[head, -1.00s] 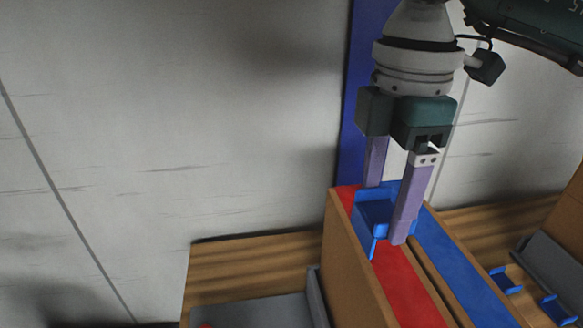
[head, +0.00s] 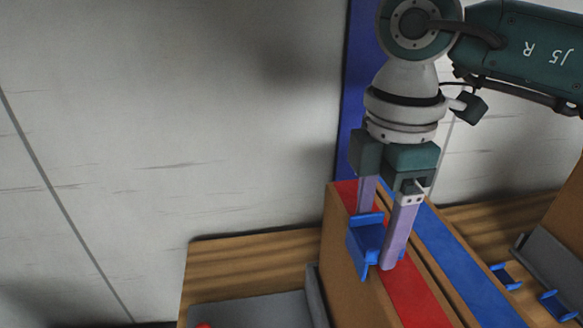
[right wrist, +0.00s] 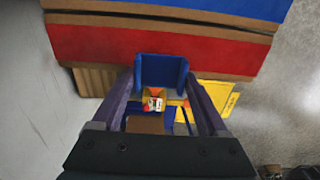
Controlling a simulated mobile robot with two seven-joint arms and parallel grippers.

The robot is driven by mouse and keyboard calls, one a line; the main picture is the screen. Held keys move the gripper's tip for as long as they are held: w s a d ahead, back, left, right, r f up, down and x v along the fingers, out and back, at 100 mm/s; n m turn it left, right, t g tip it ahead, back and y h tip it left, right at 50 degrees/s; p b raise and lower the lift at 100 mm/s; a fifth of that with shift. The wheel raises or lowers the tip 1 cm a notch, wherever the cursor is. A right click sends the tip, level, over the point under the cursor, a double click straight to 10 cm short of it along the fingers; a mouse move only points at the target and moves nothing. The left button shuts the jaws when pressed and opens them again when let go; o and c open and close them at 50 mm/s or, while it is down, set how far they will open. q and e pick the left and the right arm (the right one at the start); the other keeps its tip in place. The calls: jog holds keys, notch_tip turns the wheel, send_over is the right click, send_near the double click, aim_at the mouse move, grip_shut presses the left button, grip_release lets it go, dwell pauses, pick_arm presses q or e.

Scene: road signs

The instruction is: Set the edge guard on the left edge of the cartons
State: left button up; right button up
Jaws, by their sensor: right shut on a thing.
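My right gripper (head: 377,238) is shut on a blue edge guard (head: 365,245), a small angled piece with raised ends. The guard is at the left edge of the carton with the red top (head: 405,290), partly over its brown left side. I cannot tell whether it touches the carton. A carton with a blue top (head: 455,255) stands to its right. In the right wrist view, the guard (right wrist: 160,72) sits between the two fingers, overlapping the edge of the red top (right wrist: 100,42). My left gripper is not in view.
More blue guards (head: 505,277) lie on the wooden surface (head: 470,230) at the right, beside a grey tray (head: 550,265). Another grey tray (head: 250,312) is at the lower left. A blue upright strip (head: 360,80) stands behind the cartons. The left wooden surface (head: 250,255) has bare room.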

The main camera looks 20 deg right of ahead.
aim_at(373, 240)
jog(key=o, duration=1.2)
jog(key=shift+o, duration=0.2)
notch_tip(373, 240, up, 13)
jog(key=p, duration=0.1)
jog(key=shift+r, duration=0.15)
